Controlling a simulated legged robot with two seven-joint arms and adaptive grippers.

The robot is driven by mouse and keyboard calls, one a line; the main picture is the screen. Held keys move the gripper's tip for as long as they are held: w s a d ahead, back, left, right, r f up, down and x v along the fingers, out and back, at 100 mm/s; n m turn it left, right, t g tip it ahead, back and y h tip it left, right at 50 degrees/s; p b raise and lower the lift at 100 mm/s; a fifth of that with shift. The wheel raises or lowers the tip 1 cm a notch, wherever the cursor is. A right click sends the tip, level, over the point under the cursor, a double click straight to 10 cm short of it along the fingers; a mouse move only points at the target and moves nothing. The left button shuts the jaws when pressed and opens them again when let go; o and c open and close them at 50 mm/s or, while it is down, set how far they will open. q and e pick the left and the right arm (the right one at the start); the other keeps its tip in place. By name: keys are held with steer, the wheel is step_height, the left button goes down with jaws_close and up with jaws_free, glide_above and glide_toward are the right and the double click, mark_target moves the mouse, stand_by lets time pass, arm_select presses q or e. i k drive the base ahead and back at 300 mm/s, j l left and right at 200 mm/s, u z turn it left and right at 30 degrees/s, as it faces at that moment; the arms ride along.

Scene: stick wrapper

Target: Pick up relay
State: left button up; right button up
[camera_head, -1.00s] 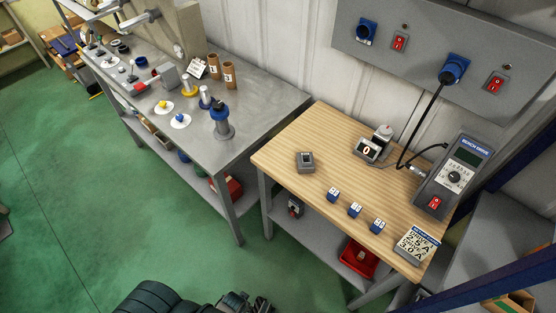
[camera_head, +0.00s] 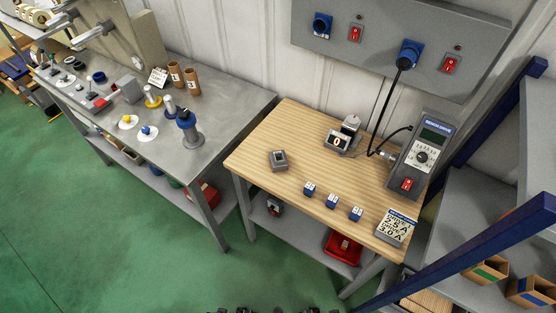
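Three small blue blocks with white tops stand in a slanting row on the wooden bench: a left one (camera_head: 309,189), a middle one (camera_head: 332,201) and a right one (camera_head: 356,213). They look like relays, but their markings are too small to read. A small grey box (camera_head: 278,160) with a recessed top sits to their left. Neither gripper can be made out. Only slivers of dark parts, probably mine, show at the bottom edge, well short of the bench.
A black cable (camera_head: 388,105) hangs from the wall panel. A blue beam (camera_head: 450,255) crosses the lower right. Green floor lies clear in front.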

mark_target(332, 200)
steer(key=j+z, duration=0.2)
steer(key=z, duration=0.15)
steer(key=j+z, duration=0.25)
steer(key=z, duration=0.15)
steer(key=k+j+z, duration=0.1)
steer(key=z, duration=0.25)
